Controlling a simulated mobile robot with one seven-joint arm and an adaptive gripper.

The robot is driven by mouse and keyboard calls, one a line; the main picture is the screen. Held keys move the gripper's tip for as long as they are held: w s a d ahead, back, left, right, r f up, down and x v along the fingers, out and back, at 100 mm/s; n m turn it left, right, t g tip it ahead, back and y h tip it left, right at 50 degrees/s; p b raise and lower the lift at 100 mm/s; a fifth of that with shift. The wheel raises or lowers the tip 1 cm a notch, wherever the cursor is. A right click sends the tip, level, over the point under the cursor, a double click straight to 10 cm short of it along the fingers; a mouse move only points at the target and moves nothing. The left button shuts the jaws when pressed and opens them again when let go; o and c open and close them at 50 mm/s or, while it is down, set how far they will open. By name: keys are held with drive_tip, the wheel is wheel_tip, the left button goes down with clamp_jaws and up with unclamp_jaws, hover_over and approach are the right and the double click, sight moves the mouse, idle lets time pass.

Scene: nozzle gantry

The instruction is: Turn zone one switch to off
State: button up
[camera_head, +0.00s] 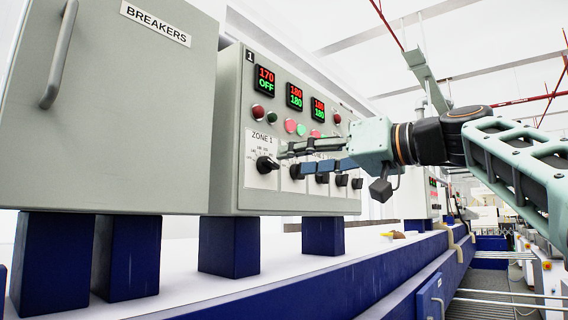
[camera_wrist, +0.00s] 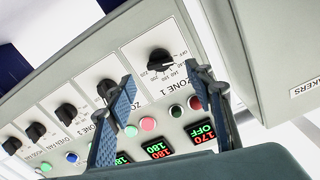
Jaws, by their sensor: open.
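The zone one switch (camera_head: 266,164) is a black rotary knob on a white plate labelled ZONE 1, at the left end of a row of knobs. In the wrist view the switch (camera_wrist: 160,60) appears rotated, with its dial marks around it; I cannot read its exact setting. My gripper (camera_head: 288,161) is open and empty, just right of the switch in the head view. In the wrist view the two fingers of my gripper (camera_wrist: 160,82) stand apart, with the switch beyond them and roughly between them. No contact is visible.
The zone one display (camera_head: 265,80) reads 170 over OFF. More knobs (camera_wrist: 66,115), coloured buttons (camera_head: 291,126) and displays sit close by on the same panel. A grey BREAKERS cabinet (camera_head: 110,120) with a handle juts out at left. Free space lies in front of the panel.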

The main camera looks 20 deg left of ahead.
drive_tip(key=v, duration=0.5)
drive_tip(key=shift+s+d, duration=0.15)
drive_tip(key=shift+d, duration=0.2)
